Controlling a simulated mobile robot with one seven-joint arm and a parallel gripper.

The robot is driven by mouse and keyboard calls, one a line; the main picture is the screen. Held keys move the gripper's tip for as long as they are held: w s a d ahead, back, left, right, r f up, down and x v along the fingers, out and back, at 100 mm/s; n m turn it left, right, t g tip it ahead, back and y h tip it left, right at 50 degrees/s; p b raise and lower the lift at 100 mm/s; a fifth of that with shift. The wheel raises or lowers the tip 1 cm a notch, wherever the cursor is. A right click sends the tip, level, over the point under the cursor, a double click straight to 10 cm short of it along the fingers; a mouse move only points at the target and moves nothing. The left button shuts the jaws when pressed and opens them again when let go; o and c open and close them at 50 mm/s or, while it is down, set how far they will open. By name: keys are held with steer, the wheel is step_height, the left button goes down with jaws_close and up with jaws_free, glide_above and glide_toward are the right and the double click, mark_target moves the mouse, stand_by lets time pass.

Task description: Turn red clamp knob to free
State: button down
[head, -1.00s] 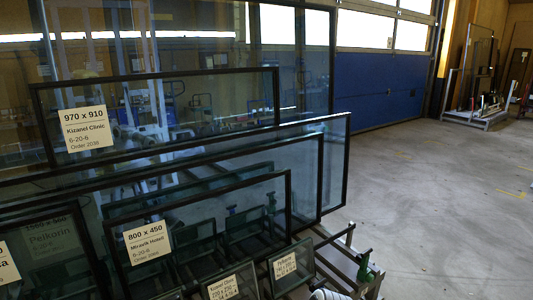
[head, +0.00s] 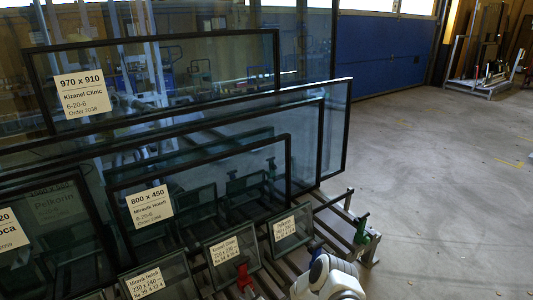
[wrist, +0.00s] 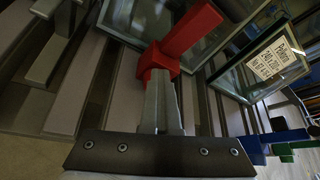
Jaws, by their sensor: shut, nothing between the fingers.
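The red clamp knob (head: 243,276) is low in the head view, beside the small glass units on the rack. In the wrist view the red knob (wrist: 190,30) shows large, with a long bar slanting to the upper right from a squarish block. My gripper (wrist: 160,78) is shut and empty. Its fingertips overlap the lower edge of the red block in the wrist view; I cannot tell whether they touch it. In the head view only my white arm shows at the bottom, and my gripper is hidden.
Labelled glass units (head: 237,247) lean on the slatted rack (head: 335,215) around the knob, with larger framed panes behind. A green clamp (head: 361,228) stands at the rack's right end. A blue clamp (wrist: 285,136) shows at right in the wrist view. Open floor (head: 430,180) lies right.

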steer(key=shift+s+a+f, duration=0.25)
steer(key=shift+s+f, duration=0.05)
steer(key=shift+f, duration=0.05)
steer(key=shift+a+r, duration=0.1)
steer(key=shift+r, duration=0.05)
steer(key=shift+s+a+r, duration=0.1)
steer(key=shift+r, duration=0.1)
steer(key=shift+s+d+p, duration=0.25)
steer(key=shift+s+d, duration=0.3)
steer(key=shift+s, duration=0.25)
steer(key=shift+s+d+p, duration=0.3)
steer(key=shift+s+d, duration=0.2)
steer(key=shift+s, duration=0.35)
steer(key=shift+s+d+p, duration=0.25)
steer(key=shift+s+d, duration=0.3)
steer(key=shift+s, duration=0.25)
steer(key=shift+r, duration=0.1)
